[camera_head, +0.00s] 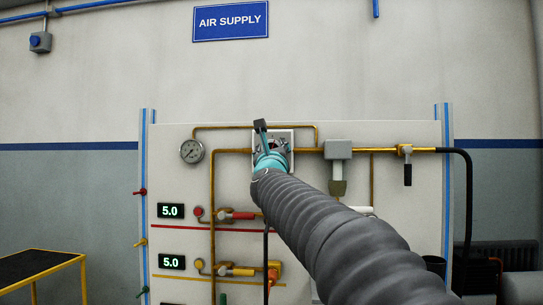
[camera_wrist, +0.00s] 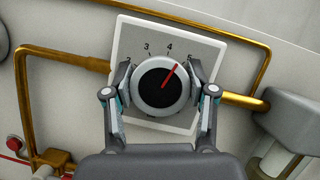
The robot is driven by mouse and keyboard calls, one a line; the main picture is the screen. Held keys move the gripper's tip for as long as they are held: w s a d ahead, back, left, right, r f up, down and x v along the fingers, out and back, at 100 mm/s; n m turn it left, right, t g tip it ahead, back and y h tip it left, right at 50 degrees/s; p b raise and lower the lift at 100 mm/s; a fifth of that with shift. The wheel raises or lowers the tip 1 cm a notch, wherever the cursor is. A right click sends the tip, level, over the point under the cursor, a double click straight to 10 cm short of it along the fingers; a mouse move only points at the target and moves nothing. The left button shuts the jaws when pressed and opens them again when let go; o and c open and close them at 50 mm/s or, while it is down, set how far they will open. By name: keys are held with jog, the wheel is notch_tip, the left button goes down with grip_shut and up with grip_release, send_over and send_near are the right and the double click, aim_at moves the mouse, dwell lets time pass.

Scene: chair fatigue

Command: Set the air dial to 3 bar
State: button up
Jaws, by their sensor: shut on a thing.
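The air dial (camera_wrist: 150,93) is a round knob with a black face, a silver rim and a red pointer, on a white square plate (camera_wrist: 126,50). The red pointer lies between 4 and 5, nearer 5. My gripper (camera_wrist: 160,92) is shut on the dial, one finger on each side of the rim. In the head view my gripper (camera_head: 271,150) covers most of the dial and of its plate (camera_head: 288,134).
A round gauge (camera_head: 192,151) sits left of the dial; its reading is too small to tell. Brass pipes (camera_wrist: 60,58), a grey block (camera_wrist: 290,118) and a black-handled valve (camera_head: 407,172) flank the dial.

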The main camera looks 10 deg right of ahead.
jog(key=n+y, duration=0.1)
jog(key=n, duration=0.2)
jog(key=n+y, duration=0.2)
jog(key=n, duration=0.1)
jog(key=shift+g, duration=0.3)
jog(key=shift+n+y, duration=0.4)
jog(key=shift+n, duration=1)
jog(key=shift+a+f+n+g+y+p, duration=0.1)
jog(key=shift+n+g+y+p, duration=0.35)
jog(key=shift+n, duration=0.65)
jog(key=shift+f+n+g+y+p, duration=0.1)
jog(key=shift+n+g+y+p, duration=0.3)
jog(key=shift+n, duration=0.7)
jog(key=o, duration=1.2)
jog(key=shift+c, duration=0.2)
jog(key=s+f, duration=0.1)
jog(key=s, duration=1)
jog(key=shift+s+d+f, duration=0.3)
jog(key=shift+s, duration=0.05)
